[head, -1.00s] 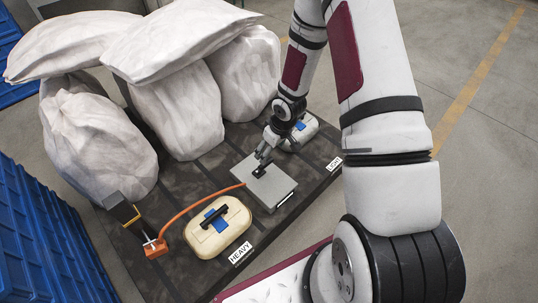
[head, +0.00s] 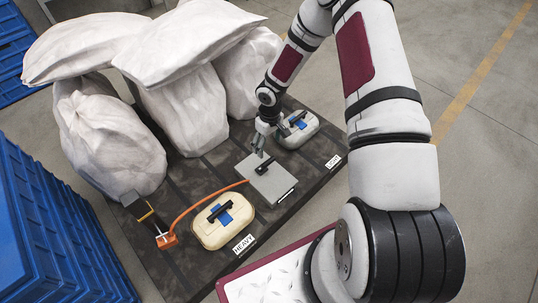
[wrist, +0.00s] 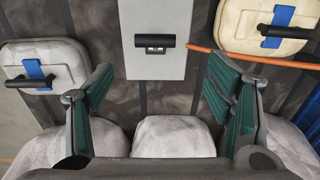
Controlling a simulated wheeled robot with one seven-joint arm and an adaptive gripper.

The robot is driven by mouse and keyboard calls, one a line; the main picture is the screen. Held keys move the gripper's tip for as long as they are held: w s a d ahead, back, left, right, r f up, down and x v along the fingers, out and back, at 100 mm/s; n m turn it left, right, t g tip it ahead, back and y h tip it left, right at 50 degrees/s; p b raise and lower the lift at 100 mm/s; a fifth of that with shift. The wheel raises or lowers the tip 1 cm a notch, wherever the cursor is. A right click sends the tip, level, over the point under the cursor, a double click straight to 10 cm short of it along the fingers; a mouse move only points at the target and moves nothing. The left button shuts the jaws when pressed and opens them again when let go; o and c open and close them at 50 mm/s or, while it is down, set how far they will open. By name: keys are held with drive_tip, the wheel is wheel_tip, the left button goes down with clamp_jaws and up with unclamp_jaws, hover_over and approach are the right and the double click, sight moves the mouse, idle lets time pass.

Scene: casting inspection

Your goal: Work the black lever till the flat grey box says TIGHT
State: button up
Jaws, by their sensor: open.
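The flat grey box (head: 275,184) lies on the dark pallet between the two cream cases. The black lever (head: 265,165) is on its top near the back edge; the wrist view shows it as a short black bar (wrist: 155,40) across the box. A small dark marking shows on the box's front edge, too small to read. My gripper (head: 261,148) is open and empty, just behind and above the lever, not touching it. In the wrist view its green-padded fingers (wrist: 160,72) stand wide apart, one on each side of the box.
Another cream case (head: 305,137) stands by the LIGHT label (head: 333,161). White sacks (head: 183,115) crowd the back; blue crates (head: 45,230) stand left.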

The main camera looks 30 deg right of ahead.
sight(268, 160)
drive_tip(key=f+b, duration=0.1)
drive_tip(key=f, duration=0.3)
drive_tip(key=f+b, duration=0.1)
drive_tip(key=f, duration=0.4)
drive_tip(key=f+b, duration=0.2)
drive_tip(key=f, duration=0.2)
drive_tip(key=shift+w+d+f, duration=0.2)
drive_tip(key=shift+w, duration=0.05)
drive_tip(key=c, duration=1.7)
drive_tip(key=shift+w, duration=0.1)
